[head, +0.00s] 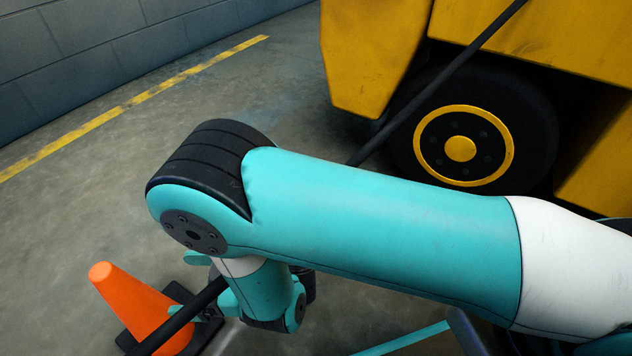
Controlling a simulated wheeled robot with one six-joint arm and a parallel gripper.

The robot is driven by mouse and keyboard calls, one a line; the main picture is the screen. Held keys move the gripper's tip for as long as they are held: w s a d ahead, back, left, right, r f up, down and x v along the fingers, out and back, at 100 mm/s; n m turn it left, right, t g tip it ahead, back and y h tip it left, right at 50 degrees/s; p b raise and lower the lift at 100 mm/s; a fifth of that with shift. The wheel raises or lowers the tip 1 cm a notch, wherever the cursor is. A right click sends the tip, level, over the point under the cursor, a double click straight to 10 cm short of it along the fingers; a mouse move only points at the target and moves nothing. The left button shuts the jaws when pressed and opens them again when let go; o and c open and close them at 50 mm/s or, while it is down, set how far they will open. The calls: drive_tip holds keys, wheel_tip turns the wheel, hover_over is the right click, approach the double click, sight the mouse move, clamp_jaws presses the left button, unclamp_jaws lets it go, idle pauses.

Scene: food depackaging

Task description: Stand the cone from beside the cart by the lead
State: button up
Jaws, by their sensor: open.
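An orange cone (138,304) with a dark square base stands on the floor at the lower left, its tip toward the upper left. It looks upright, though the steep view makes this hard to judge. The black lead (440,85) slants from the top right, passes behind my arm and shows again at the lower left, crossing in front of the cone's lower part. My gripper (207,314) is at the lower left, close to the right side of the cone. It is open; its fingertips are mostly hidden, and I cannot tell whether they touch the cone.
A yellow cart (372,55) with a black wheel (460,148) stands at the upper right. A grey block wall (90,50) runs along the upper left, with a yellow floor line (130,105) before it. The floor between line and cart is clear. My arm hides the middle.

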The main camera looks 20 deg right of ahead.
drive_tip(key=w+d+r+m+t+h, duration=0.7)
drive_tip(key=w+d+r+m+h, duration=0.5)
drive_tip(key=w, duration=0.5)
drive_tip(key=s+d+r+n+g, duration=0.1)
drive_tip(key=s+d+r+g, duration=0.3)
drive_tip(key=s, duration=0.4)
drive_tip(key=s+d+r+n+g, duration=0.1)
drive_tip(key=s+d+r+g, duration=0.2)
drive_tip(key=s, duration=0.6)
drive_tip(key=s+d+r+n+g+h, duration=0.1)
drive_tip(key=s+d+r+n+g, duration=0.1)
drive_tip(key=s+d+r+g, duration=0.2)
drive_tip(key=s+d+r, duration=0.2)
drive_tip(key=s+d, duration=0.2)
drive_tip(key=s, duration=0.1)
drive_tip(key=shift+r+g, duration=0.25)
drive_tip(key=shift+g, duration=0.05)
drive_tip(key=shift+w, duration=0.1)
wheel_tip(320, 180, up, 61)
drive_tip(key=p, duration=6)
drive_tip(key=shift+p, duration=0.4)
